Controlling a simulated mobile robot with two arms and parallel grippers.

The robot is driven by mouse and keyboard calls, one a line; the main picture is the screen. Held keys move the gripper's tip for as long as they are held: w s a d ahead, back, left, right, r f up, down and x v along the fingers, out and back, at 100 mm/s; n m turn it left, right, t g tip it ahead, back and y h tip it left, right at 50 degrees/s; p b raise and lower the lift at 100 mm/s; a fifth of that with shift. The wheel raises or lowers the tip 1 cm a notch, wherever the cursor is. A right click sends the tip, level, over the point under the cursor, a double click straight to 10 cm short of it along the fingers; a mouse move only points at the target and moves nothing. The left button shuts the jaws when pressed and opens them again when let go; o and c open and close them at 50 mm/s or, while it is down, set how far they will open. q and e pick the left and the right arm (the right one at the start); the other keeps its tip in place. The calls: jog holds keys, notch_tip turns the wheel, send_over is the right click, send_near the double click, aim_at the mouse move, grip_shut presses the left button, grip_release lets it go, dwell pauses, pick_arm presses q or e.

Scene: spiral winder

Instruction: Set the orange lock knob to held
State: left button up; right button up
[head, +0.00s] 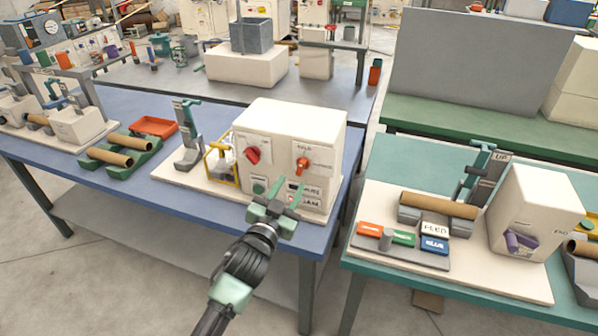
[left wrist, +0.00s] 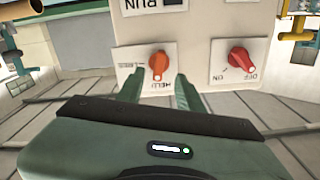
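The orange lock knob (head: 302,164) is on the front of the white machine box (head: 290,120), at the upper right of its panel in the head view. One label is above it and another to its right. In the left wrist view, which is upside down, the knob (left wrist: 159,66) has its bar close to vertical; I cannot tell which end is the pointer. My left gripper (head: 288,190) is open and empty in front of the panel. In the wrist view its fingertips (left wrist: 160,76) are either side of the knob; contact is not clear. My right gripper is not in view.
A red knob (head: 252,155) with an on/off label is left of the orange one. A green button (head: 259,186) and small labels are below. A yellow frame (head: 222,165) stands left of the box. The right table (head: 385,165) holds a similar station.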

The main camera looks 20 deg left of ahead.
aim_at(299, 171)
pick_arm(q)
jog(key=w, duration=0.6)
jog(key=shift+d+p, duration=0.15)
jog(key=shift+p, duration=0.25)
jog(key=shift+f, duration=0.1)
grip_shut()
